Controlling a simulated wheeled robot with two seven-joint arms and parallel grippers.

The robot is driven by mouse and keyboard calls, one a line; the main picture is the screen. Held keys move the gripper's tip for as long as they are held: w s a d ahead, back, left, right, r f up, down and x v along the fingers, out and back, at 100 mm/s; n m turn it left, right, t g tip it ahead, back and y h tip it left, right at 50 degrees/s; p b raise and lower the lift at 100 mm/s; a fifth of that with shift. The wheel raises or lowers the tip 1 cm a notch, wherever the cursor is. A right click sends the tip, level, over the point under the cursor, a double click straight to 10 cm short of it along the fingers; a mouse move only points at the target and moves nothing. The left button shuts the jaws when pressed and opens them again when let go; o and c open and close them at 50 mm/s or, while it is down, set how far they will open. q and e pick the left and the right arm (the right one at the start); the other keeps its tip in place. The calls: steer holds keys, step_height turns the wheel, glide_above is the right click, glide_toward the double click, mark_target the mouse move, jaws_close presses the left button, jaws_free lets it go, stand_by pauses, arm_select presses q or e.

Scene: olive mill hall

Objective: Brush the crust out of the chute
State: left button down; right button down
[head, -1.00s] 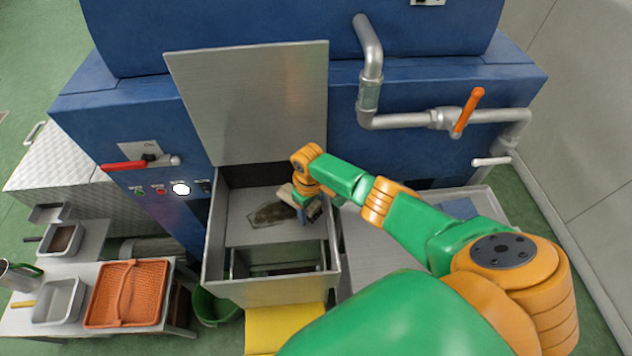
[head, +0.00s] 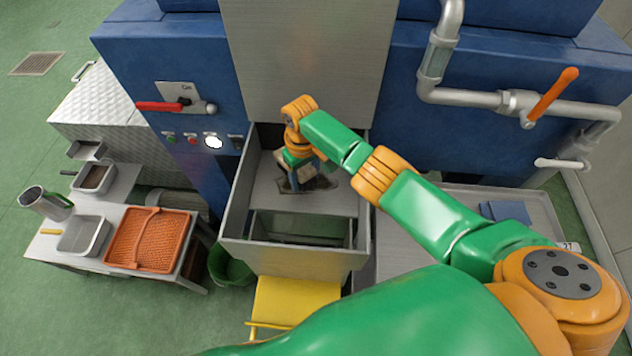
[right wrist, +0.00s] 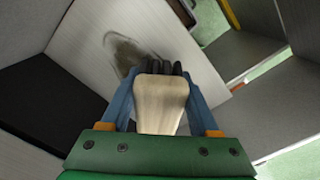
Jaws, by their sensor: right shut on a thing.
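The open metal chute (head: 360,235) stands at the front of the blue machine, with its lid (head: 310,60) raised. A dark patch of crust (head: 318,183) lies on the chute floor, partly hidden by my right gripper (head: 293,180). In the right wrist view the crust (right wrist: 128,50) is a smeared dark patch on the pale floor ahead of the brush. My right gripper (right wrist: 163,100) is shut on the pale handle of a brush (right wrist: 160,92), whose dark bristles point at the chute floor. I cannot tell if the bristles touch it. My left gripper is not in view.
An opening (head: 300,228) lies at the chute's near end. A yellow step (head: 290,305) and a green bucket (head: 230,268) stand below. An orange basket (head: 148,240) and metal trays sit on the left bench. A pipe with an orange lever (head: 552,95) runs at right.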

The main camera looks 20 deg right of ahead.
steer(key=shift+w+a+f, duration=0.15)
steer(key=shift+a+f, duration=0.05)
steer(key=shift+a, duration=0.15)
steer(key=shift+w+a+r, duration=0.1)
steer(key=shift+a+r, duration=0.05)
steer(key=shift+r, duration=0.05)
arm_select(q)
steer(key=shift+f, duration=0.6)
